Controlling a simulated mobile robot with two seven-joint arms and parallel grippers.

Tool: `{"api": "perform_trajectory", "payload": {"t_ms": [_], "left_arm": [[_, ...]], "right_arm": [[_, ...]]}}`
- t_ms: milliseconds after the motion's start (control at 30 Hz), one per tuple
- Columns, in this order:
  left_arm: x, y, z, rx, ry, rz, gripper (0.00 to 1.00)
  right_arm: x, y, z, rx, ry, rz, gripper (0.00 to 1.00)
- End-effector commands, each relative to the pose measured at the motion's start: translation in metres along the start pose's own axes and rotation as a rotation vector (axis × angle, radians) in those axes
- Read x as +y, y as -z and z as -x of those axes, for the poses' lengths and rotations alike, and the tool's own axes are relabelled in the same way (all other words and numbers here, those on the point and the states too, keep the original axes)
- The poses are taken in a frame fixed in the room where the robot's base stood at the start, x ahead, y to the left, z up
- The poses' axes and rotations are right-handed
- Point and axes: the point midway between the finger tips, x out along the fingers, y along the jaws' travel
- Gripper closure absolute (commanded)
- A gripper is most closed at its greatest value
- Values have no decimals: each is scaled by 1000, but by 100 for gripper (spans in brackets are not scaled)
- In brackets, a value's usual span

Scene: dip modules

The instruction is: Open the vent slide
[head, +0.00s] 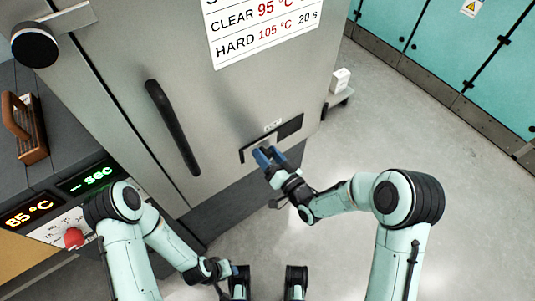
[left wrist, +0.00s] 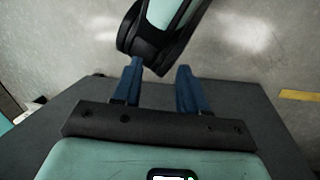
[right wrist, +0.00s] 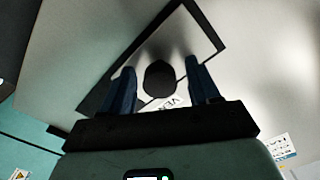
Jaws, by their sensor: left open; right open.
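The vent slide (head: 255,150) sits in a dark-framed slot low on the grey cabinet door, under a small label. A dark stretch of the slot (head: 291,126) shows to its right. In the right wrist view the slide plate (right wrist: 180,40) carries a round black knob (right wrist: 160,78). My right gripper (head: 265,157) is at the slot; in the right wrist view its open fingers (right wrist: 161,88) stand either side of the knob. I cannot tell whether they touch it. My left gripper (head: 238,272) is open and empty, low in the head view and away from the slot (left wrist: 159,82).
A black door handle (head: 173,128) stands left of the slot. Teal cabinets (head: 440,40) stand at right. The floor between is clear.

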Motion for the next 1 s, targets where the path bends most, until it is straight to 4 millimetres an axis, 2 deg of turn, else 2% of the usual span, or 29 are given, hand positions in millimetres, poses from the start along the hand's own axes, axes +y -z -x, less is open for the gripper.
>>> {"api": "perform_trajectory", "payload": {"t_ms": [267, 467, 667, 1000], "left_arm": [[0, 0, 0, 1, 0, 0, 57], [0, 0, 0, 1, 0, 0, 57], [-1, 4, -4, 11, 1, 1, 57], [-14, 51, -32, 139, 9, 12, 57]], "right_arm": [[0, 0, -2, 0, 0, 0, 39], [0, 0, -2, 0, 0, 0, 100], [8, 4, -2, 3, -2, 1, 100], [75, 47, -2, 6, -3, 2, 100]]}}
